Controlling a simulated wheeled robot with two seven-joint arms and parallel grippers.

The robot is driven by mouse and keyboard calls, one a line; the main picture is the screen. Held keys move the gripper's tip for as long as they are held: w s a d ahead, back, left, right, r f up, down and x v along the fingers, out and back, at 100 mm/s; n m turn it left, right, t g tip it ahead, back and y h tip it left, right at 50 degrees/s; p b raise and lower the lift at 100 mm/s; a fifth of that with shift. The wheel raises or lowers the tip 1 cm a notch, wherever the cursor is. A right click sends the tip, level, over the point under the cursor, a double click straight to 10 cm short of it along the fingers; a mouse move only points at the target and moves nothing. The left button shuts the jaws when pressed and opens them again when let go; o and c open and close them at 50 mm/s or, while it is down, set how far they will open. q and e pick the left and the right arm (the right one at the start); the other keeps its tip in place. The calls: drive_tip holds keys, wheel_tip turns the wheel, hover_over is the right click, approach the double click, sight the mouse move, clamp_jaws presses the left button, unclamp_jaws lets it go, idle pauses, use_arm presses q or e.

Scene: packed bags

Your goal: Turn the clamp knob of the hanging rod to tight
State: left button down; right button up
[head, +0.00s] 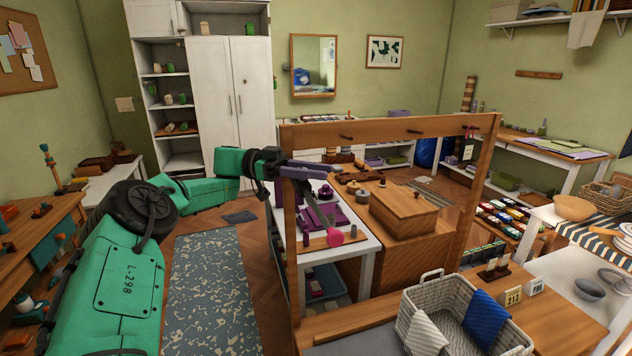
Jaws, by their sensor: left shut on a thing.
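A wooden frame (392,131) stands in front of me, with two posts and a crossbar that carries short dark pegs. My left gripper (314,188) is at the frame's left post, below the crossbar. Its purple fingers reach across the post to the right. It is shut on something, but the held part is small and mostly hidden. A pink round knob (335,238) shows just below the fingers, at the lower end of a thin grey piece. I cannot tell whether that piece is in the fingers or lies behind them. No clamp knob marking can be read. My right gripper is out of view.
A white table (364,249) with purple items and a wooden box (398,209) stand behind the frame. A wicker basket (455,308) with blue and white cloths is at the front right. A patterned rug (208,290) covers free floor at the left.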

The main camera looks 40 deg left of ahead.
use_arm(q)
drive_tip(key=shift+s+f+m+g, duration=0.1)
drive_tip(key=shift+m+g, duration=0.2)
drive_tip(key=shift+g, duration=0.2)
drive_tip(key=c, duration=0.6)
unclamp_jaws()
